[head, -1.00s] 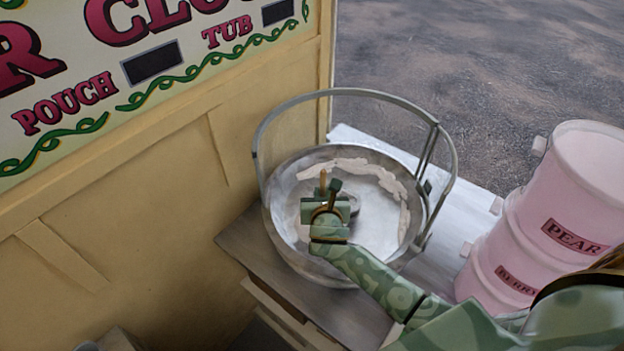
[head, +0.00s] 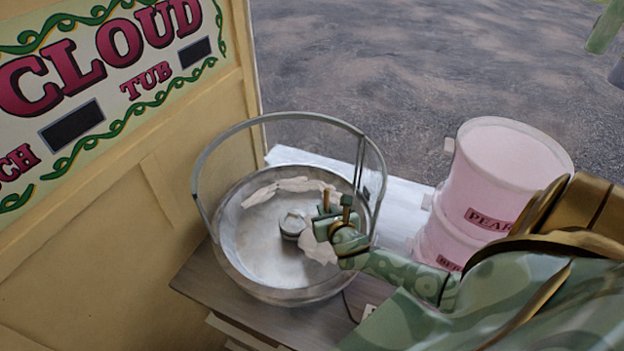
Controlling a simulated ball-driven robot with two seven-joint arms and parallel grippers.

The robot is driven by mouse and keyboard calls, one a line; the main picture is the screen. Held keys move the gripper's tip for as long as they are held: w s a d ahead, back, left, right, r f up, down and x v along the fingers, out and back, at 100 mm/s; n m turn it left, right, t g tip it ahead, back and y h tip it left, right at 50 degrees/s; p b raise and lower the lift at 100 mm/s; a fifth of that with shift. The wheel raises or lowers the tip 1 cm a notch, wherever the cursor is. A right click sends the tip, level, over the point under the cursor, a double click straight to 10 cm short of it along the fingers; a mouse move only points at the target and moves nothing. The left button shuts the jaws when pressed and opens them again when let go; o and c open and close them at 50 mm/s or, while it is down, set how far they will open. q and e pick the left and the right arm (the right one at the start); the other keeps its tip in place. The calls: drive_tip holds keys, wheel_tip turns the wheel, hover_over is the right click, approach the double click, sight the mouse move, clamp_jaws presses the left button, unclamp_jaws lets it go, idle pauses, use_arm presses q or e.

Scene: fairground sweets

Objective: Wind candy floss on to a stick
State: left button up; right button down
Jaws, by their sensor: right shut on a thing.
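The wide metal bowl (head: 245,268) stands on the counter, with a round spinner head (head: 292,224) at its middle. A pale band of candy floss (head: 290,186) lies along the inside of its far wall. My right gripper (head: 336,205) is over the bowl's right side and is shut on what seems to be the thin tan stick, mostly hidden by the jaws. A whitish clump of floss (head: 318,247) shows just below the gripper; I cannot tell whether it is on the stick or in the bowl. My left gripper is out of view.
A metal hoop guard (head: 265,118) arches over the bowl. Pink tubs (head: 510,165) with labels stand to the right on a white surface (head: 400,200). A cream panel with a painted sign (head: 100,75) stands at the left. A green shape is cut off at top right.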

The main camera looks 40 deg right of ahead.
drive_tip(key=w+d, duration=0.3)
drive_tip(key=d, duration=0.3)
drive_tip(key=shift+w+d+b, duration=0.15)
drive_tip(key=shift+w+b, duration=0.15)
drive_tip(key=shift+b, duration=0.05)
